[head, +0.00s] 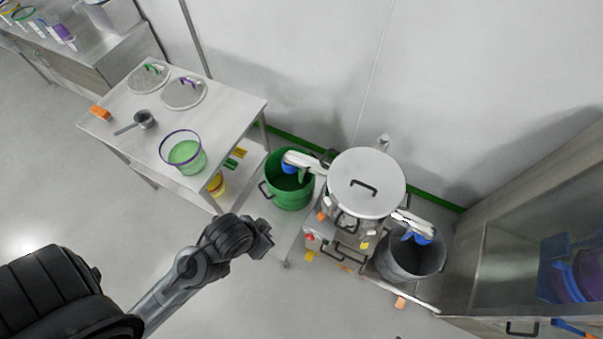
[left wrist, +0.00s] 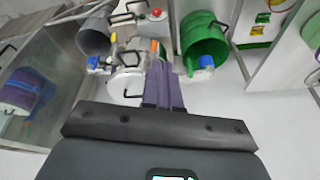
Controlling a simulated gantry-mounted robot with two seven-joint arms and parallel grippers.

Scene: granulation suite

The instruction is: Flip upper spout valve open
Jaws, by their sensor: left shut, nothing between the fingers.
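The sifter stands against the wall with a round pale lid (head: 366,183) and black handle. One spout (head: 305,160) with a blue end reaches over the green bucket (head: 289,192). Another spout (head: 408,220) with a blue end reaches over the grey bucket (head: 410,262). I cannot tell which is the upper one, and the valve positions are unclear. My left gripper (head: 265,238) is in front of the sifter and apart from it in the head view. In the left wrist view its purple-padded fingers (left wrist: 161,66) are together and empty, overlapping the sifter lid (left wrist: 126,84) in the picture. My right gripper is not in view.
A steel table (head: 230,100) at left holds mesh discs, a scoop and a purple-rimmed green container (head: 184,151). A glass-fronted cabinet (head: 530,250) stands at right. Small colored items lie around the sifter base. The floor (head: 240,310) in front is clear.

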